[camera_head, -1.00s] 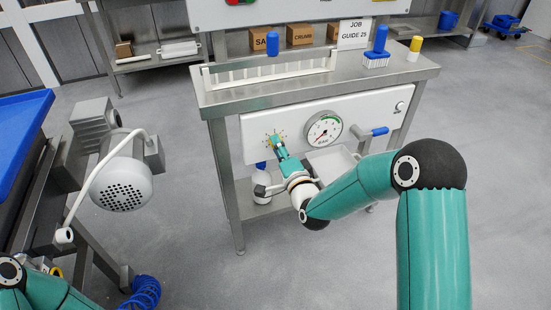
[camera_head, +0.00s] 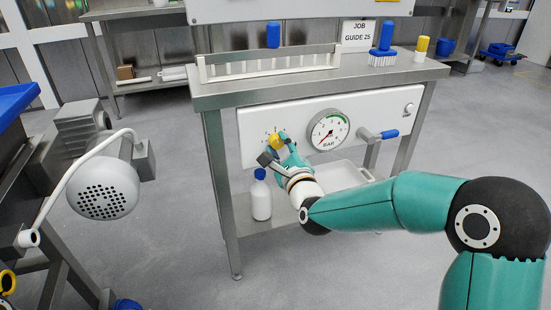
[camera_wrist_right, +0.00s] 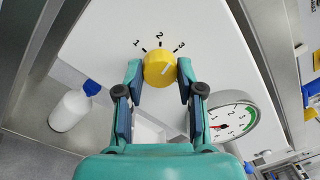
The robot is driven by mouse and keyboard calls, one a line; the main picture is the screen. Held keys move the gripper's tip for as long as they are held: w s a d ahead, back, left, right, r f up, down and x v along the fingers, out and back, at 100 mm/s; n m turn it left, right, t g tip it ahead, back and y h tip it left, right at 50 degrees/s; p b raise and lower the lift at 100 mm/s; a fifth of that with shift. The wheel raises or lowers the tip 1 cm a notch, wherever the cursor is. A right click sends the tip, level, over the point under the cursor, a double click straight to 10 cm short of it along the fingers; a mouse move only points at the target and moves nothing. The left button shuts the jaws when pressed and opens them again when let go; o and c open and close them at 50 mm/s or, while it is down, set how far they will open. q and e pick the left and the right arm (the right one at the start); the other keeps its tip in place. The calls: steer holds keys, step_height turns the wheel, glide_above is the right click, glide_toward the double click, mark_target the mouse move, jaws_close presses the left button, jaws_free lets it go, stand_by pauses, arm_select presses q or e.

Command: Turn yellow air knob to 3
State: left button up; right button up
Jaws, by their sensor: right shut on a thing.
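The yellow air knob (camera_head: 274,142) sits on the white front panel (camera_head: 370,108), left of the gauge. It also shows in the right wrist view (camera_wrist_right: 157,65), below the printed numbers 1, 2 and 3 (camera_wrist_right: 160,42). My right gripper (camera_head: 279,152) is shut on the knob, one finger on each side, as the right wrist view (camera_wrist_right: 159,76) shows. My left gripper is not in view.
The round BAR gauge (camera_head: 328,130) and a blue-handled lever (camera_head: 388,134) are right of the knob. A white bottle with a blue cap (camera_head: 261,198) and a white tray (camera_head: 345,176) stand on the shelf below. A grey machine head (camera_head: 103,190) is at left.

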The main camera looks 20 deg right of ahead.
steer(key=shift+d+f+m, duration=0.1)
steer(key=shift+f+m, duration=0.1)
steer(key=shift+m, duration=0.6)
steer(key=shift+d+f+m, duration=0.1)
steer(key=shift+f+m, duration=0.1)
steer(key=shift+m, duration=0.6)
steer(key=shift+b, duration=0.3)
steer(key=shift+a, duration=0.1)
steer(key=o, duration=0.9)
steer(key=shift+f, duration=0.1)
steer(key=shift+o, duration=1.2)
steer(key=shift+r, duration=0.25)
steer(key=s, duration=1.2)
steer(key=shift+f, duration=0.25)
